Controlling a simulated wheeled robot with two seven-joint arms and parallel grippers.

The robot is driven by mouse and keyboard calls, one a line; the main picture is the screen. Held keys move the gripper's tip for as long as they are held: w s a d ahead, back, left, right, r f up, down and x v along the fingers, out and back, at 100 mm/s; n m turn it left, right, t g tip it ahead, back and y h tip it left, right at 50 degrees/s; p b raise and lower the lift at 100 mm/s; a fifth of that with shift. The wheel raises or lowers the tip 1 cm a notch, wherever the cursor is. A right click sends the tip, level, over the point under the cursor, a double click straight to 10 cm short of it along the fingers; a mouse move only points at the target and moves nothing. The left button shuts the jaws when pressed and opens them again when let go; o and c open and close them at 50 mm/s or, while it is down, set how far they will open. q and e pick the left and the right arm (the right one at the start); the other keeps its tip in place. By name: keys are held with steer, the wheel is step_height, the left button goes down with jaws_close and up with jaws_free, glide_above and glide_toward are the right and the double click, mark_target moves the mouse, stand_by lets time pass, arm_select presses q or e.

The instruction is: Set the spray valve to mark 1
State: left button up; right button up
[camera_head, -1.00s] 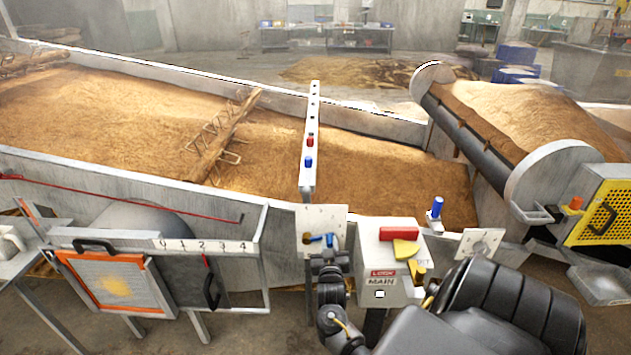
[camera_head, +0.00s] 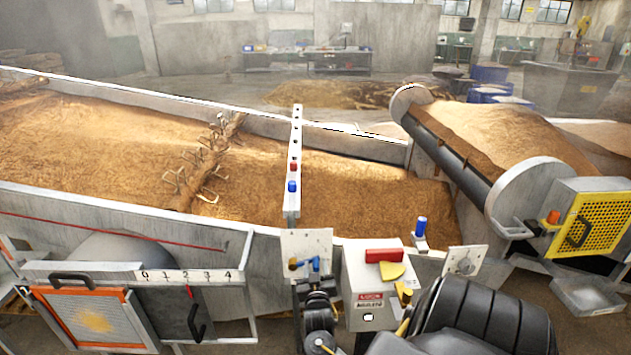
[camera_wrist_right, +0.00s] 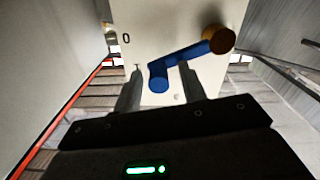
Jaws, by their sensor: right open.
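The spray valve's white plate (camera_head: 322,240) stands at the front wall of the grain trough. On it are a brass hub (camera_head: 293,264) and a blue lever (camera_head: 316,264). In the right wrist view the brass hub (camera_wrist_right: 222,40) is at the upper right, and the blue lever (camera_wrist_right: 182,58) slants down-left from it. A 0 mark (camera_wrist_right: 127,38) shows on the plate; mark 1 is not readable. My right gripper (camera_head: 315,284) is just below the plate. In the wrist view its open fingers (camera_wrist_right: 160,72) stand on either side of the lever's end; contact cannot be told.
A grey control box (camera_head: 362,290) with a red handle stands just right of the valve. A second plate (camera_head: 463,261) and a blue-topped post (camera_head: 421,226) are farther right. A gate with a 0-4 scale (camera_head: 185,275) is at the left. A grain drum (camera_head: 470,150) is behind.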

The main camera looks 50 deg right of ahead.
arm_select(q)
steer(key=shift+a+f, duration=0.3)
steer(key=shift+f, duration=0.1)
arm_select(e)
steer(key=v, duration=1)
steer(key=shift+s+a, duration=0.25)
steer(key=shift+a, duration=0.05)
arm_select(q)
steer(key=shift+s, duration=0.2)
